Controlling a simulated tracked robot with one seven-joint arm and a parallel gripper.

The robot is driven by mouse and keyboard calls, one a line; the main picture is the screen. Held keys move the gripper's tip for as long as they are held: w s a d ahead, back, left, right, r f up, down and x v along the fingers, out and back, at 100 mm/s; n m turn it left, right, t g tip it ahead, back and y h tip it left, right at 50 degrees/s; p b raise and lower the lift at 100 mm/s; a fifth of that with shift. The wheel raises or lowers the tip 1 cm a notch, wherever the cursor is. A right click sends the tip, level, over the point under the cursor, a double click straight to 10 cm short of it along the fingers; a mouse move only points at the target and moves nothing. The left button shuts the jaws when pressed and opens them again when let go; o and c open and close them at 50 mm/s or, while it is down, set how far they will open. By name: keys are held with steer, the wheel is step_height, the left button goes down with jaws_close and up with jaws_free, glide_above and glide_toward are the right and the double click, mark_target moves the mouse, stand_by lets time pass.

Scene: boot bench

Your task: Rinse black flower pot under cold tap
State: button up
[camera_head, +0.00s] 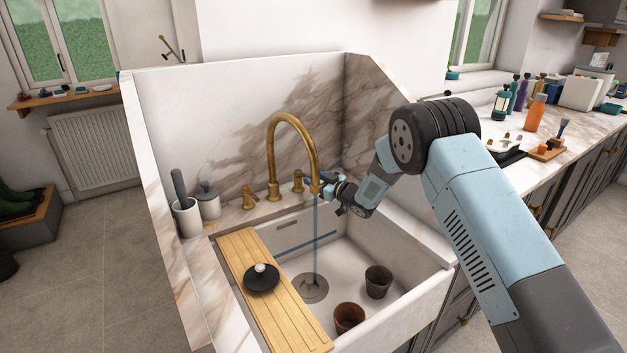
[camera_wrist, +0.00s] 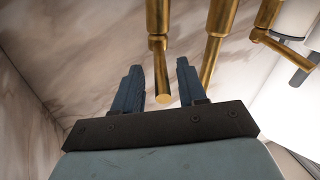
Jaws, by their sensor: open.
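The black flower pot (camera_head: 378,281) stands upright in the white sink (camera_head: 392,243), on the right of the basin floor. The brass tap (camera_head: 272,150) arches over the basin, and a thin stream of water (camera_head: 315,245) falls from its spout to the drain. My gripper (camera_head: 311,186) is at the right-hand tap handle (camera_head: 298,181), behind the spout. In the wrist view my open fingers (camera_wrist: 158,82) lie either side of that handle's brass lever (camera_wrist: 162,75), with gaps visible; contact cannot be told. The left-hand handle (camera_head: 250,196) stands apart.
A brown pot (camera_head: 349,317) stands in the basin near the black one. A wooden board (camera_head: 257,253) spans the sink's left side, with a black lid-like disc (camera_head: 261,280) on it. Two canisters stand at the back left (camera_head: 187,217). The right counter (camera_head: 590,110) holds bottles.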

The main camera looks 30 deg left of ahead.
steer(key=v, duration=1.2)
steer(key=shift+d, duration=0.35)
steer(key=shift+s+d+f, duration=0.1)
steer(key=shift+s, duration=0.05)
